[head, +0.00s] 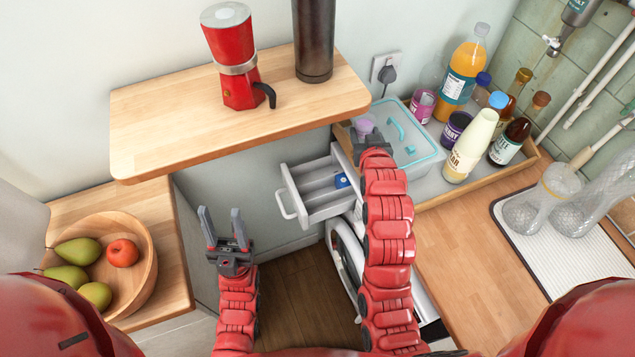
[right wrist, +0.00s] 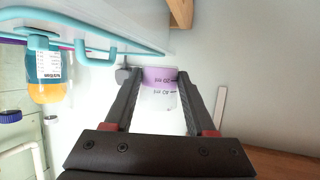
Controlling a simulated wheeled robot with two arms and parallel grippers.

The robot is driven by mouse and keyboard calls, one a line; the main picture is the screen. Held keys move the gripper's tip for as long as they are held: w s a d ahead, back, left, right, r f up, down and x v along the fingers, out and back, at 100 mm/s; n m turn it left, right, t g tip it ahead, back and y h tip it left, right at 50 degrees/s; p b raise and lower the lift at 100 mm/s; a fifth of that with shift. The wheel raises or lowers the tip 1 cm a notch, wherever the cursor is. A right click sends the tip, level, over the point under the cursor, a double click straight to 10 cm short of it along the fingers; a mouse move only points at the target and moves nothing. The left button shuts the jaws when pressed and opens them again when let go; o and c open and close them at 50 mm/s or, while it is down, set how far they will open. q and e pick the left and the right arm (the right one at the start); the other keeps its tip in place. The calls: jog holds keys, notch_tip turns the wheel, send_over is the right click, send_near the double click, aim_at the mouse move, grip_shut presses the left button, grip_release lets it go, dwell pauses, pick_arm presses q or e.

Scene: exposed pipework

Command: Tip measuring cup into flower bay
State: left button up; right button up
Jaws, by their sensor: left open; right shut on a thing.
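My right gripper (head: 372,146) is shut on the measuring cup (head: 364,126), a small cup with a purple band. In the right wrist view the cup (right wrist: 160,88) sits between the fingers (right wrist: 160,105), its clear wall bearing ml marks; its contents cannot be seen. The cup is held near the plastic box, up and right of the open drawer (head: 300,208). The grey drawer is divided into bays, and a small blue item (head: 341,180) lies at its right. No flower mark is readable on any bay. My left gripper (head: 225,232) is open and empty, left of the drawer.
A wooden shelf (head: 180,125) with a red moka pot (head: 233,60) and dark cylinder (head: 313,40) overhangs the drawer. A clear teal-rimmed box (head: 425,170) and several bottles stand on a tray at right. A fruit bowl (head: 140,250) stands left.

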jog(key=shift+a+f, duration=0.1)
jog(key=shift+a+f+n, duration=0.15)
jog(key=shift+a+n, duration=0.1)
jog(key=shift+n, duration=0.05)
jog(key=shift+s+a+f+n+h, duration=0.15)
jog(key=shift+a+f+n+h, duration=0.1)
jog(key=shift+a+n+h, duration=0.1)
jog(key=a+f+n+b, duration=0.1)
jog(key=a+f+n+t+h+b, duration=0.1)
jog(key=shift+s+a+f+n+h+b, duration=0.2)
jog(key=shift+a+n+h+b, duration=0.1)
jog(key=shift+b, duration=0.1)
grip_shut()
jog(key=f+n+b, duration=0.1)
jog(key=a+f+n+t+h+b, duration=0.1)
jog(key=shift+s+a+f+b, duration=0.15)
jog(key=shift+a+f+b, duration=0.05)
jog(key=shift+f+b, duration=0.1)
jog(key=shift+f+n+h, duration=0.25)
jog(key=shift+f+n, duration=0.05)
jog(key=shift+n, duration=0.15)
